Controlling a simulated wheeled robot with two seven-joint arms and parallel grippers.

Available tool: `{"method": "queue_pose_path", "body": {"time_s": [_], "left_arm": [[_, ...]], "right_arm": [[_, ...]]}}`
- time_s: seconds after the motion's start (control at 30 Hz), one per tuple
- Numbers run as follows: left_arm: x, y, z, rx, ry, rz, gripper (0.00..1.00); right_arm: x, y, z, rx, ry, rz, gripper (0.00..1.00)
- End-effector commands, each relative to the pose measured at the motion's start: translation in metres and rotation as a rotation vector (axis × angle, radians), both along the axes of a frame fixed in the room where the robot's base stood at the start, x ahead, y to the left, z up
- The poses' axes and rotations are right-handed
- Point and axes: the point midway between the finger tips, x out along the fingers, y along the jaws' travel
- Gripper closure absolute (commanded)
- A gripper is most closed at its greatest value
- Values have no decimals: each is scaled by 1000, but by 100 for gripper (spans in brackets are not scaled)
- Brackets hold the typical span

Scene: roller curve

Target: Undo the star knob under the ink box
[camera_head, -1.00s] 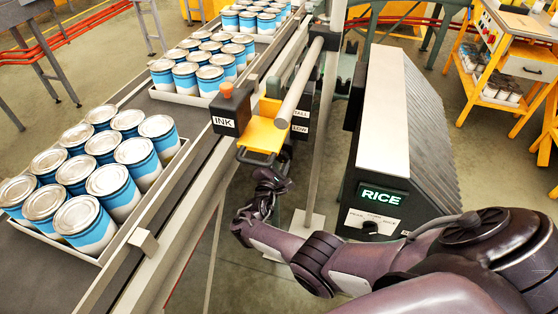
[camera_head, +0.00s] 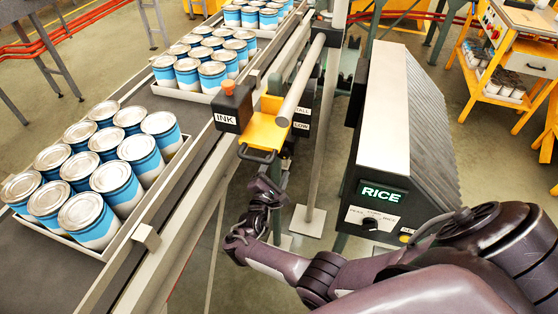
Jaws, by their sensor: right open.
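The black ink box (camera_head: 230,107), with a white INK label and an orange cap on top, sits beside the conveyor rail. A yellow bracket (camera_head: 266,128) with a dark handle adjoins it on the right. I cannot make out the star knob under the box; it seems hidden from this angle. My right gripper (camera_head: 266,190) is below the yellow bracket and nearer to me, apart from the box and holding nothing I can see. Its dark fingers are small in the picture. My left gripper is out of view.
A conveyor carries trays (camera_head: 107,245) of blue and white cans on the left. A grey round bar (camera_head: 301,78) and an upright post (camera_head: 325,130) stand close right of the bracket. The RICE cabinet (camera_head: 385,130) stands further right, above my right forearm.

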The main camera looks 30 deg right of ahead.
Motion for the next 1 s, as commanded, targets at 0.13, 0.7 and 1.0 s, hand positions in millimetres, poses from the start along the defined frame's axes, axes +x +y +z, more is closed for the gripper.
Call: {"method": "queue_pose_path", "body": {"time_s": [0.13, 0.7, 1.0], "left_arm": [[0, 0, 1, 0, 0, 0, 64], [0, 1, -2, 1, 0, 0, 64], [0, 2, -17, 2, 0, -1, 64]], "right_arm": [[-5, 6, 0, 1, 0, 1, 36], [-9, 5, -16, 41, -1, 14, 36], [-86, 13, -189, 617, -6, 60, 36]]}}
